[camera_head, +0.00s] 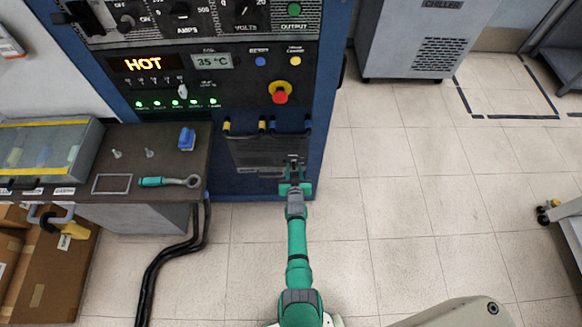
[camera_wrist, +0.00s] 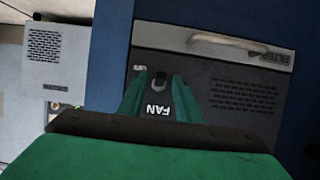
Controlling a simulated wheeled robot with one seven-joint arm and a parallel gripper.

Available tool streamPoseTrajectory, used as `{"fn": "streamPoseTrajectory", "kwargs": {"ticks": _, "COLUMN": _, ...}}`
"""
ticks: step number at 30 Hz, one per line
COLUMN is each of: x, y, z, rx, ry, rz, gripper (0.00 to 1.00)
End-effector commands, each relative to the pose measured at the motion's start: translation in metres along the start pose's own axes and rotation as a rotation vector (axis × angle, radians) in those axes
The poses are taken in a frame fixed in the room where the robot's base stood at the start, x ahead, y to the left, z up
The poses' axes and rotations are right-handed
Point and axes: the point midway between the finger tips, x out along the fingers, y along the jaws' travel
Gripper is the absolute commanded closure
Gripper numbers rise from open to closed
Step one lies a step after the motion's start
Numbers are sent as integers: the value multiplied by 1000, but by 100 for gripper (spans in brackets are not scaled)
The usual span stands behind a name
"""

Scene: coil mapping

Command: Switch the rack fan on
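The rack (camera_head: 320,100) is a blue cabinet with a dark lower panel (camera_head: 258,150). In the wrist view, which shows the panel upside down, a small dark fan switch (camera_wrist: 158,82) sits beside a white FAN label (camera_wrist: 157,110). A small pale label (camera_wrist: 140,68) is near the switch, too small to read. My gripper (camera_head: 293,165) is at the right part of the lower panel. In the wrist view its green fingers (camera_wrist: 158,88) are apart, with the switch and FAN label showing between them. I cannot tell the switch's position or whether a finger touches it.
A red knob on a yellow base (camera_head: 279,92) and lit HOT display (camera_head: 143,64) are above. A side table (camera_head: 130,190) stands left.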

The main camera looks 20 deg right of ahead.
Motion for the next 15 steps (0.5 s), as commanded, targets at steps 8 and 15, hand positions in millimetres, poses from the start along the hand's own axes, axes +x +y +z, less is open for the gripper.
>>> {"fn": "streamPoseTrajectory", "kwargs": {"ticks": 8, "x": 0, "y": 0, "z": 0, "rx": 1, "ry": 0, "rz": 1, "gripper": 81}}
{"fn": "streamPoseTrajectory", "kwargs": {"ticks": 15, "x": 0, "y": 0, "z": 0, "rx": 1, "ry": 0, "rz": 0, "gripper": 100}}
